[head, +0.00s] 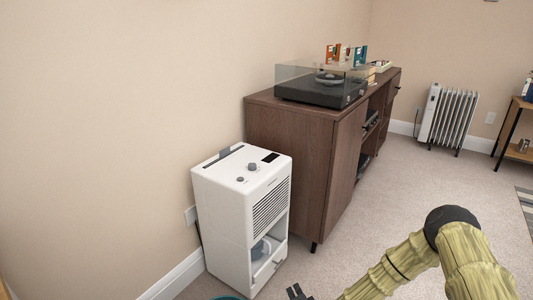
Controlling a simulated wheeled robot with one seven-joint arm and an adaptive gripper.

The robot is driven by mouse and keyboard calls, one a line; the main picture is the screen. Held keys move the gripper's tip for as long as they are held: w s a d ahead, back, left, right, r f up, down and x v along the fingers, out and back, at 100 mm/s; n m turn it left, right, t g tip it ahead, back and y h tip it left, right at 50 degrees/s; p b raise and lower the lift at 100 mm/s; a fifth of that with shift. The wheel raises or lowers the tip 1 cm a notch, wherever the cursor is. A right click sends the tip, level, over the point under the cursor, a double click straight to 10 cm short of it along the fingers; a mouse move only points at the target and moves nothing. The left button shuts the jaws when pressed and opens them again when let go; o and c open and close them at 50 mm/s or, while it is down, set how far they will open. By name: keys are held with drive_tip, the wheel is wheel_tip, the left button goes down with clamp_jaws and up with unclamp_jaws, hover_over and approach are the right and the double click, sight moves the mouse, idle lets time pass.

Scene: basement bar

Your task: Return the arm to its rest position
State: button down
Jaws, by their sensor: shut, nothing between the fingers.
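My arm shows at the bottom right, in a yellow-green ribbed sleeve with a dark round elbow joint. My gripper (295,290) is a small dark shape at the bottom edge, just right of the foot of a white dehumidifier (222,192). Its fingers are shut with nothing seen in them, and part of it is cut off by the frame. The dehumidifier stands upright on the carpet. Its lower front has an open bay with a white tank or drawer (268,266) and a bluish part inside. I cannot tell whether my gripper touches it.
A dark wooden cabinet (290,150) with a turntable (322,90) stands behind the dehumidifier. A white radiator (450,116) and a shelf (520,130) are at the back right. A teal rim (228,298) shows at the bottom edge. The carpet (400,190) in the middle is clear.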

drive_tip(key=s+a+f+n+g+y, duration=0.1)
drive_tip(key=s+f+n+g, duration=0.25)
drive_tip(key=s, duration=0.75)
drive_tip(key=s+a+f+n+g, duration=0.1)
drive_tip(key=s+f+n+g, duration=0.2)
drive_tip(key=s, duration=0.9)
drive_tip(key=s+d+r+n+g+h, duration=0.25)
drive_tip(key=s+d, duration=0.35)
drive_tip(key=s, duration=0.4)
drive_tip(key=s+d+r+n+g+h, duration=0.15)
drive_tip(key=s+d+r+g, duration=0.25)
drive_tip(key=s+d, duration=0.5)
wheel_tip(320, 180, up, 37)
drive_tip(key=s+a+p, duration=0.1)
drive_tip(key=a+p, duration=0.1)
drive_tip(key=p, duration=3.4)
drive_tip(key=shift+s+f+n+y+p, duration=0.2)
drive_tip(key=shift+s+n+y+p, duration=0.15)
drive_tip(key=shift+s+n, duration=0.1)
